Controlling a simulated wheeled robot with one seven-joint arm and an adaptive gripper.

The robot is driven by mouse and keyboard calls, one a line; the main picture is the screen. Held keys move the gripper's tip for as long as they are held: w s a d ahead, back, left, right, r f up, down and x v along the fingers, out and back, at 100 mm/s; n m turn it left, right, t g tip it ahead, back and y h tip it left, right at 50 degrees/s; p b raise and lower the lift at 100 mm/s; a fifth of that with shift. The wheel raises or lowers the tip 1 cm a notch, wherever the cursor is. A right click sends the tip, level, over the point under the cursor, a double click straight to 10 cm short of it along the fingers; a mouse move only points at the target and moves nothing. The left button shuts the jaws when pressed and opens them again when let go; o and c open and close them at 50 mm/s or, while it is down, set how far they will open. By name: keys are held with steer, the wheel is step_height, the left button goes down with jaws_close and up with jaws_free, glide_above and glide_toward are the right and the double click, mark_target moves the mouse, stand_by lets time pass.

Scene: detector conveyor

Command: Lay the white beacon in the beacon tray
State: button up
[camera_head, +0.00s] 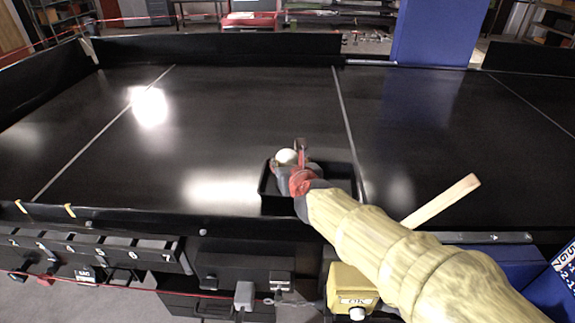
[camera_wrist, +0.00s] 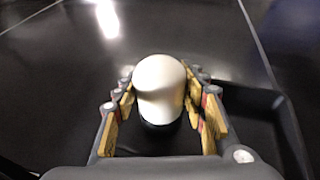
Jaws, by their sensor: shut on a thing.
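The white beacon (camera_wrist: 160,82) is a rounded white cap on a dark base, upright between my gripper's fingers (camera_wrist: 163,110) in the wrist view. My gripper is shut on it. In the head view the beacon (camera_head: 287,156) shows as a white dome at the tip of my gripper (camera_head: 290,166). The black beacon tray (camera_head: 343,180) lies on the conveyor under and around my gripper; its right wall (camera_wrist: 290,125) also shows in the wrist view. The beacon is over the tray area. Whether it touches the tray floor cannot be told.
The dark conveyor belt (camera_head: 230,110) is clear to the left and behind. A pale wooden stick (camera_head: 440,200) lies at an angle right of my arm. A blue post (camera_head: 438,32) stands at the back. Numbered bins (camera_head: 90,245) and a yellow box (camera_head: 352,288) are along the front.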

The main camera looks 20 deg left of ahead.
steer(key=shift+f, duration=0.1)
steer(key=o, duration=1.3)
steer(key=shift+r, duration=0.2)
steer(key=shift+s+d+r, duration=0.1)
steer(key=shift+s+r, duration=0.1)
steer(key=shift+s, duration=0.05)
steer(key=p+v, duration=0.2)
steer(key=v, duration=0.9)
steer(key=shift+s+d+p, duration=0.15)
steer(key=shift+p, duration=0.2)
